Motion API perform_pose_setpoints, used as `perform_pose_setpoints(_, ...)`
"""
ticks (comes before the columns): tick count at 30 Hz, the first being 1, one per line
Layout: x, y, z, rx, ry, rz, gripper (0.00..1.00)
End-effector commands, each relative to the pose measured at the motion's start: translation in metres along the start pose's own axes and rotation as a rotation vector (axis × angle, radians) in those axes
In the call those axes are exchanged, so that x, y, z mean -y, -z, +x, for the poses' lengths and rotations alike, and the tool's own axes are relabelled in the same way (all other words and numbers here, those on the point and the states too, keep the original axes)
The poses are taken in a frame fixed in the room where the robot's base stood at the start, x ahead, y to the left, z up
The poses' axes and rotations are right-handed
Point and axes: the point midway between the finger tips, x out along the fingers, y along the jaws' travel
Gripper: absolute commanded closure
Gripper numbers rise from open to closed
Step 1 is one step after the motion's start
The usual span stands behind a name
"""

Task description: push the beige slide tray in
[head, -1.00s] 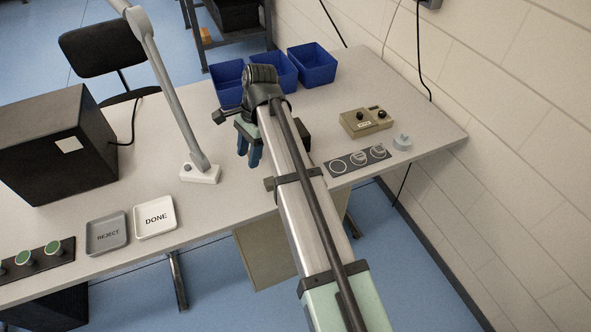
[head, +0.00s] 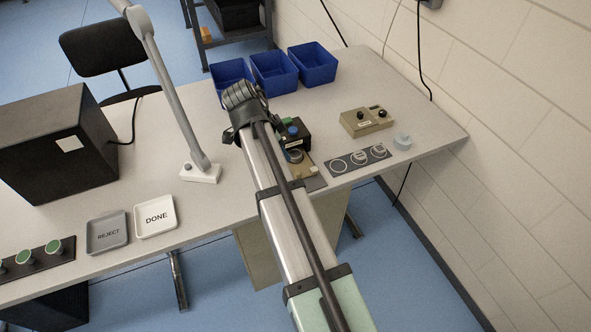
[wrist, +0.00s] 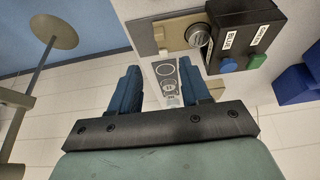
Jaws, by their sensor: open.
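The beige slide tray (head: 310,169) sticks out of the front of the black press (head: 295,133) toward the table's front edge. A round metal piece sits on the tray. In the wrist view the tray (wrist: 177,36) is at the top, with the round piece (wrist: 197,36) close to the press box (wrist: 250,28). My gripper (wrist: 160,82) is open and empty, its two blue fingers apart from the tray, which lies above them in the picture. In the head view my own arm hides the fingers.
A dark mat with round pieces (head: 357,160) and a beige control box (head: 366,121) are right of the press. Blue bins (head: 274,73) stand behind it. A lamp base (head: 200,173), the DONE tray (head: 155,217) and the REJECT tray (head: 107,233) are to the left.

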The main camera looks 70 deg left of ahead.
Motion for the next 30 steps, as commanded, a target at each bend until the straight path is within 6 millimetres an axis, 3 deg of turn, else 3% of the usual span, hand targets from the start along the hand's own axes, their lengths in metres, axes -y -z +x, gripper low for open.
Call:
perform_pose_setpoints(18,-0.001,-0.001,0.100,0.002,-0.002,-0.003,0.53)
perform_pose_setpoints(24,0.000,-0.001,0.118,0.002,-0.001,-0.003,0.53)
perform_pose_setpoints(30,-0.001,-0.001,0.125,0.002,0.000,-0.003,0.53)
